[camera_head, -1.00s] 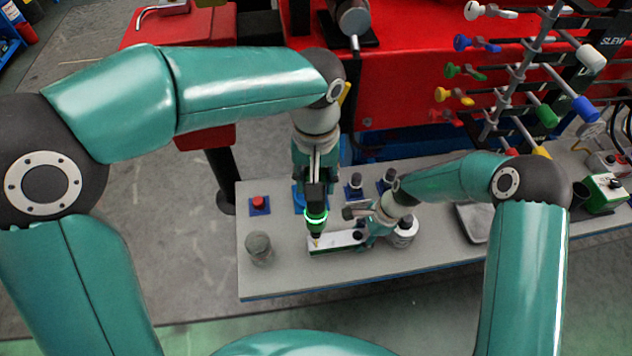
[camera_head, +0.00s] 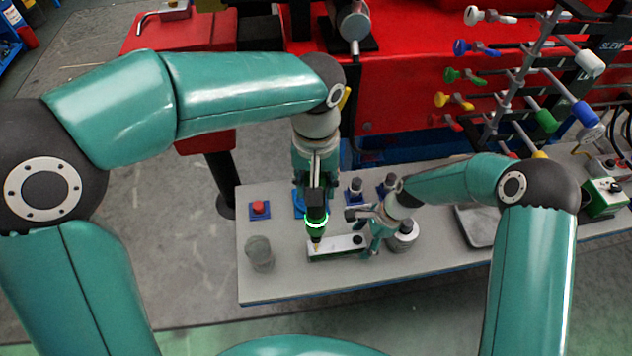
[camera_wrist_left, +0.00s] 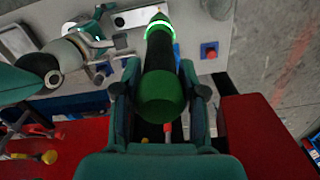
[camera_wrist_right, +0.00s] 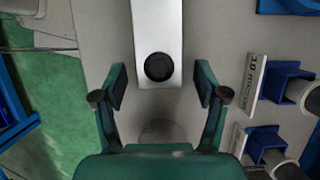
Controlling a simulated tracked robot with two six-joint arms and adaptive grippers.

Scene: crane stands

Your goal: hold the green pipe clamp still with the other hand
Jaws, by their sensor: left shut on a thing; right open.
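The piece that seems to be the green pipe clamp (camera_head: 336,248) lies on the bench, a long block with white top, green side and a black round spot near its right end. My left gripper (camera_wrist_left: 160,100) is shut on a green and black tool (camera_head: 316,222) with a glowing green ring, its tip at the block's left end. My right gripper (camera_head: 370,236) is open at the block's right end. In the right wrist view its fingers (camera_wrist_right: 160,78) stand on either side of the white end (camera_wrist_right: 158,40), with gaps; contact is not visible.
A clear glass (camera_head: 260,254) and a red button on a blue base (camera_head: 259,209) stand on the left of the bench (camera_head: 285,285). A jar (camera_head: 403,238) stands just right of my right gripper. Blue holders (camera_wrist_right: 282,82) lie to the right in the right wrist view.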

